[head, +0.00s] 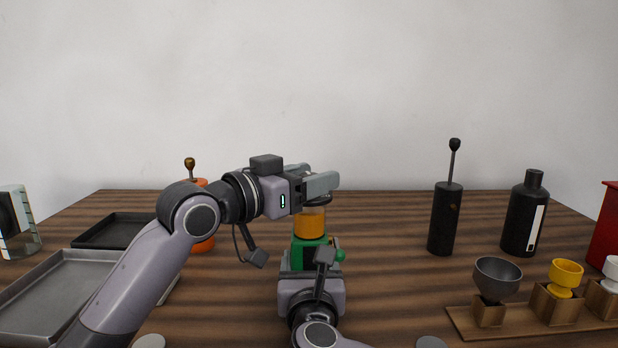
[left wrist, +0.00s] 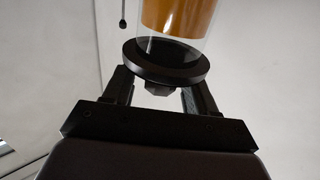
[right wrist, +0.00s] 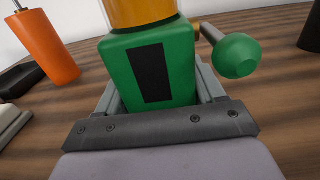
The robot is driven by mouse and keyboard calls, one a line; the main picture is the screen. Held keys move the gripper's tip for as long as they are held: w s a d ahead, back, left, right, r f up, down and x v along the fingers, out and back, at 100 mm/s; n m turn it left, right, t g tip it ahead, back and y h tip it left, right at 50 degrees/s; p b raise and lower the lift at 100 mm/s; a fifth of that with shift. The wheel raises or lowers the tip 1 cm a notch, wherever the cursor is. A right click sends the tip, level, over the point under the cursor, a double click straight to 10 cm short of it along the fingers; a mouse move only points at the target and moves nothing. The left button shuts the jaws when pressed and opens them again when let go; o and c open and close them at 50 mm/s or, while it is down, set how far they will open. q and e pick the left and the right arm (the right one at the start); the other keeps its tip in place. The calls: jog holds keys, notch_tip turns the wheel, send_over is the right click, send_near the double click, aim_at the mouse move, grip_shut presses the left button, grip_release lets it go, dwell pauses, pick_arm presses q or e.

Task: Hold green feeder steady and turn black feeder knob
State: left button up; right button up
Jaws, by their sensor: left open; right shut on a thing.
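The green feeder stands upright on the table, with a green base (head: 308,246) and a clear cylinder of orange filling (head: 309,224) above it. My right gripper (right wrist: 158,98) is shut on the green base, one finger on each side; a black panel faces that wrist. The black feeder knob (left wrist: 165,64) is a round disc with a small faceted nub (left wrist: 158,89), at the cylinder's end. My left gripper (head: 318,186) is at the feeder's top. In the left wrist view its open fingers stand either side of the nub, apart from it.
A green ball-ended handle (right wrist: 236,55) sticks out beside the base. An orange grinder (head: 202,245) stands behind my left arm, near trays (head: 62,290). A black grinder (head: 445,220), a black bottle (head: 524,218) and a wooden cup rack (head: 470,325) stand right. Table between feeder and black grinder is clear.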

jog(key=shift+f, duration=0.1)
pick_arm(q)
jog(key=c, duration=0.9)
jog(key=shift+c, duration=0.2)
jog(key=shift+m+g+h, duration=0.5)
jog(key=shift+g, duration=0.1)
jog(key=shift+f+m+g+h, duration=0.15)
jog(key=shift+m+g+h, duration=0.7)
jog(key=shift+g, duration=0.45)
jog(key=o, duration=0.9)
jog(key=shift+o, duration=0.2)
